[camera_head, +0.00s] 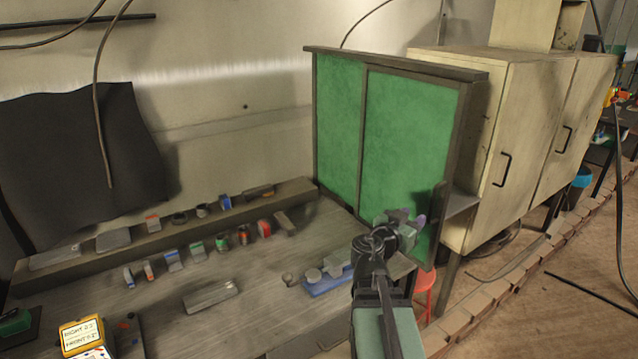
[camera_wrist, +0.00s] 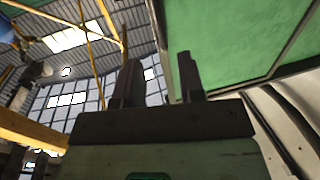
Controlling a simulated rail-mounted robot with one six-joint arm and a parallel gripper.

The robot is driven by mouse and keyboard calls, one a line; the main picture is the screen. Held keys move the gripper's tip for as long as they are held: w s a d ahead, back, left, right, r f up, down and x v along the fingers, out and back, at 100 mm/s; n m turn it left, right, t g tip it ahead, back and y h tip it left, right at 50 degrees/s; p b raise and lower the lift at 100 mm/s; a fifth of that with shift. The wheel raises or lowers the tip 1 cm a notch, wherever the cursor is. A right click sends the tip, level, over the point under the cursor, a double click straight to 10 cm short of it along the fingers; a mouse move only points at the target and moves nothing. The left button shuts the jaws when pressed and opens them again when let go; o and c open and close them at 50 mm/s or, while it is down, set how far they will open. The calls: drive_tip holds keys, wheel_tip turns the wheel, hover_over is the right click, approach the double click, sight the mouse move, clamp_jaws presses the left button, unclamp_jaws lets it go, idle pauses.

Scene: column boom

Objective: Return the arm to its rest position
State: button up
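My arm reaches up from the bottom of the head view, and its end is raised in front of the right edge of the green-panelled screen (camera_head: 405,125). My gripper (camera_head: 408,218) looks small there and its fingers are hard to make out. In the wrist view my gripper (camera_wrist: 158,65) shows two dark fingers standing well apart with nothing between them, so it is open and empty. The wrist camera looks upward past the fingers at the roof and windows, with a green panel (camera_wrist: 235,40) at the upper right.
A workbench (camera_head: 180,270) at left holds several small blocks and cylinders, a grey bar (camera_head: 211,295) and a blue-based device (camera_head: 328,281) close to my arm. Pale cabinets (camera_head: 520,140) stand at right. A red stool (camera_head: 425,283) is behind my arm. Cables (camera_head: 505,265) lie on the floor.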

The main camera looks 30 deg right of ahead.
drive_tip(key=s+a+f+n+g+y, duration=0.2)
drive_tip(key=a+f+n+g+y, duration=0.2)
drive_tip(key=a+f+n+y, duration=0.6)
drive_tip(key=w+a+f+n+y, duration=0.1)
drive_tip(key=a+f+n+y, duration=0.1)
drive_tip(key=a, duration=1.2)
drive_tip(key=w+a+f+n+y, duration=0.2)
drive_tip(key=a+f+y, duration=0.3)
drive_tip(key=a, duration=0.9)
drive_tip(key=shift+a+n+y, duration=0.3)
drive_tip(key=shift+a+n, duration=0.05)
drive_tip(key=shift+n, duration=0.25)
drive_tip(key=shift+f, duration=0.1)
